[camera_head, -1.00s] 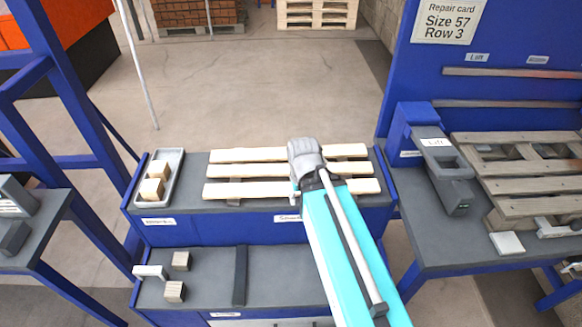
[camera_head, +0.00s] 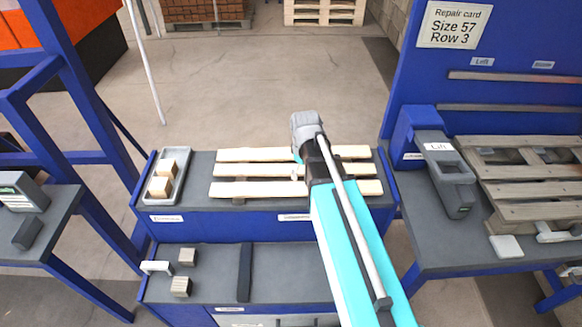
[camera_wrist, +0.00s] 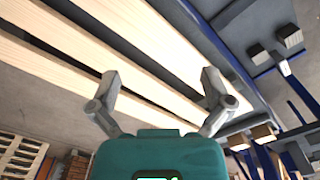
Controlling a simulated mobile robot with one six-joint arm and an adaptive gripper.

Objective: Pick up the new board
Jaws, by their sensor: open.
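Three pale new boards lie side by side on the grey top of the middle bench in the head view: a far board (camera_head: 250,154), a middle board (camera_head: 250,171) and a near board (camera_head: 258,188). My arm crosses their right half and hides parts of them. The boards also show large in the wrist view (camera_wrist: 90,48). My gripper (camera_wrist: 161,84) is open and empty, its two fingers apart with the boards beyond them. I cannot tell its exact gap to the boards.
A repair card (camera_head: 453,25) reads "Size 57 Row 3". A worn pallet (camera_head: 530,190) and a grey tool labelled "Lift" (camera_head: 445,175) are on the right bench. A grey tray (camera_head: 163,192) holds wooden blocks. Blue posts stand left. The floor behind the middle bench is clear.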

